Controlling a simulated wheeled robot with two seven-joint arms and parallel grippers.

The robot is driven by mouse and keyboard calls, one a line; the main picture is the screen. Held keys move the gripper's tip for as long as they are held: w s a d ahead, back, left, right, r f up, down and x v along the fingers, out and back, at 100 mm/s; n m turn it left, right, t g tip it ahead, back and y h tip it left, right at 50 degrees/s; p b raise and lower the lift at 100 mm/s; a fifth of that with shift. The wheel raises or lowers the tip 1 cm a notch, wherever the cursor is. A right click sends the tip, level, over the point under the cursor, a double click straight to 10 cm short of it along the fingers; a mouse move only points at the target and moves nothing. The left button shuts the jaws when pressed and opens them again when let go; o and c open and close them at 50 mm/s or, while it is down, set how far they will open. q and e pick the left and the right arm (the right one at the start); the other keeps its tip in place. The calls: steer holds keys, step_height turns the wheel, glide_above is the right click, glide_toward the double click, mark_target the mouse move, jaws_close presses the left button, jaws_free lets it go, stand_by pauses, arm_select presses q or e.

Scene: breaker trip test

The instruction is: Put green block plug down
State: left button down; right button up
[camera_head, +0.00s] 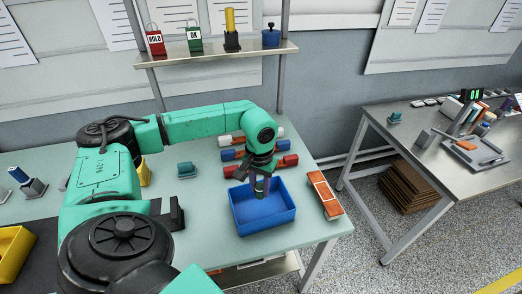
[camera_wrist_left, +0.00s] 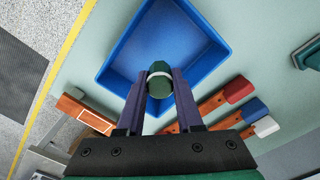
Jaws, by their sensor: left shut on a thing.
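My left gripper (camera_head: 261,178) hangs over the blue bin (camera_head: 248,230) on the near table. In the left wrist view the gripper (camera_wrist_left: 160,80) is shut on the green block plug (camera_wrist_left: 159,88), a dark green piece with a pale band. The plug is between the two fingers, with the blue bin (camera_wrist_left: 112,72) beyond it. The bin floor looks empty around the plug. I cannot tell whether the plug touches the floor. In the head view the plug is mostly hidden by the fingers. My right gripper is not in view.
White, blue and red-ended plugs (camera_head: 288,160) lie behind the bin. An orange block strip (camera_head: 325,193) lies to its right at the table edge. A teal block (camera_head: 187,170) stands left of the bin. A shelf (camera_head: 220,53) with padlock-like tags is above the table's back.

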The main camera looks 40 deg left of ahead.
mark_target(261, 185)
arm_select(q)
step_height(261, 185, down, 7)
steer(key=shift+w+f+p, duration=0.1)
steer(key=shift+f+p, duration=0.1)
steer(key=shift+p, duration=0.45)
steer(key=shift+w+f, duration=0.1)
steer(key=shift+f, duration=0.1)
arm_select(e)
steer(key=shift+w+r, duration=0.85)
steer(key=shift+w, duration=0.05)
arm_select(q)
steer(key=c, duration=0.6)
jaws_free()
steer(key=shift+o, duration=0.2)
steer(key=shift+r, duration=0.3)
step_height(261, 185, up, 11)
steer(key=b, duration=0.4)
steer(key=shift+f, duration=0.1)
steer(key=shift+r, duration=0.5)
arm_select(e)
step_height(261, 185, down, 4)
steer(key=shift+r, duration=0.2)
